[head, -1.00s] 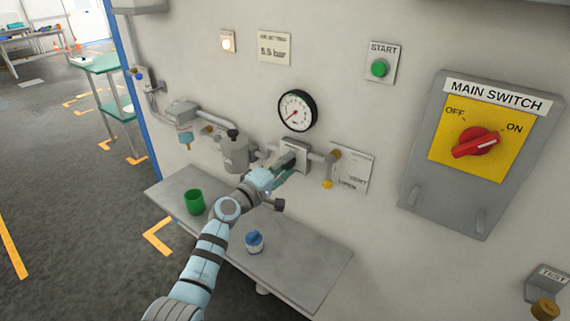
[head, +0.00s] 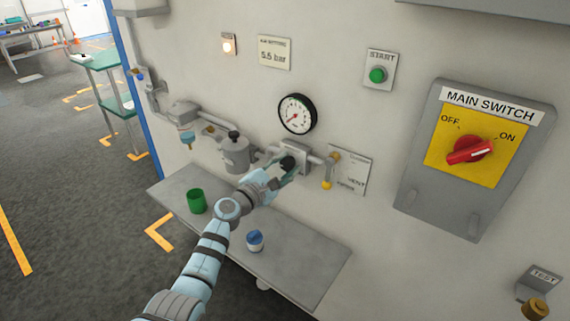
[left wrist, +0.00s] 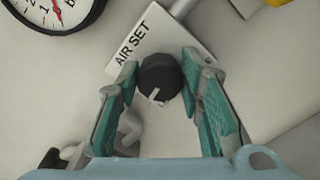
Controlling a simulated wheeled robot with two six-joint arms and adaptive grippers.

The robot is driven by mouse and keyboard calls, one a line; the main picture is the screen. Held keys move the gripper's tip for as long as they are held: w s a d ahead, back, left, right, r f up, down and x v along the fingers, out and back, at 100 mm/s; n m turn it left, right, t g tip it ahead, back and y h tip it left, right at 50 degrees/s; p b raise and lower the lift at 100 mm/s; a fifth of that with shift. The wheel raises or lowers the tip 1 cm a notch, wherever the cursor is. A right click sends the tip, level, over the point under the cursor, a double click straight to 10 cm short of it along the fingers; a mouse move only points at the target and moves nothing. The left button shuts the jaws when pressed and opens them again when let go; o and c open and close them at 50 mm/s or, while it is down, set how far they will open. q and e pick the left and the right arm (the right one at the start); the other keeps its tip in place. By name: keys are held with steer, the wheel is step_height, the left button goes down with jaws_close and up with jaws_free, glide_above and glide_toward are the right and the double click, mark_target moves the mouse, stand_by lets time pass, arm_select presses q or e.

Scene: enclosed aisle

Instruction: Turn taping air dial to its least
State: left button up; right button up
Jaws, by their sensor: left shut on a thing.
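The air dial is a round black knob (head: 288,163) on a grey block on the wall, below the pressure gauge (head: 297,113). The left wrist view shows the knob (left wrist: 160,78) with a pale pointer mark toward the bottom of that picture, next to an "AIR SET" plate (left wrist: 142,42). My left gripper (head: 281,171) has its teal-padded fingers on both sides of the knob, shut on it. The gauge's red needle points to the lower left. My right gripper is not in view.
A "5.5 bar" card (head: 274,52) hangs above the gauge. Pipes and a grey regulator bowl (head: 235,155) lie left of the knob, a yellow-tipped valve (head: 328,183) right. A shelf (head: 300,268) below holds a green cup (head: 196,201) and a blue-topped jar (head: 255,240).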

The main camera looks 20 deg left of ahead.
arm_select(q)
steer(key=n+p, duration=0.1)
steer(key=n, duration=0.2)
steer(key=shift+n, duration=0.3)
steer(key=shift+n+p, duration=0.4)
steer(key=shift+n, duration=1.2)
steer(key=o, duration=1.2)
steer(key=shift+c, duration=0.2)
steer(key=v, duration=1.2)
